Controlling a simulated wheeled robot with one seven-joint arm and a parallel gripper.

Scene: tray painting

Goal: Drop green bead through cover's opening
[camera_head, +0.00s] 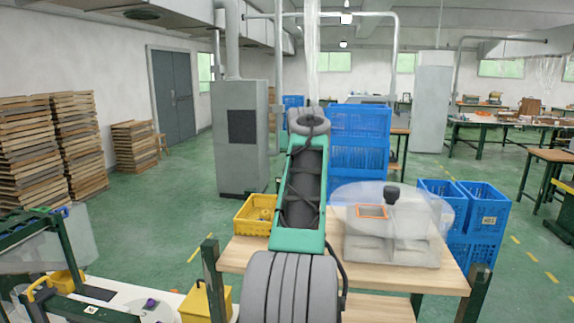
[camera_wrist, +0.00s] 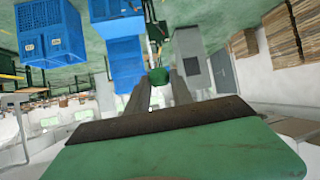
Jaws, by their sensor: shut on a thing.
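The green bead (camera_wrist: 158,76) is between the fingertips of my gripper (camera_wrist: 161,82) in the wrist view. My gripper is shut on it and holds it out ahead of the green hand body. The clear round cover (camera_head: 428,207) with a black knob (camera_head: 391,195) sits over a pale box (camera_head: 395,252) on the table at the right in the head view. Its opening (camera_head: 372,212) has an orange rim and lies left of the knob. My arm hides the fingers and bead in the head view. The cover cannot be made out in the wrist view.
The wooden table (camera_head: 330,255) also bears a yellow crate (camera_head: 247,228) left of my arm. Blue crates (camera_head: 480,205) stand right of the table, with more stacked behind (camera_head: 360,122). A grey cabinet (camera_head: 240,165) stands at the back left. Dark green posts rise at the table's front corners.

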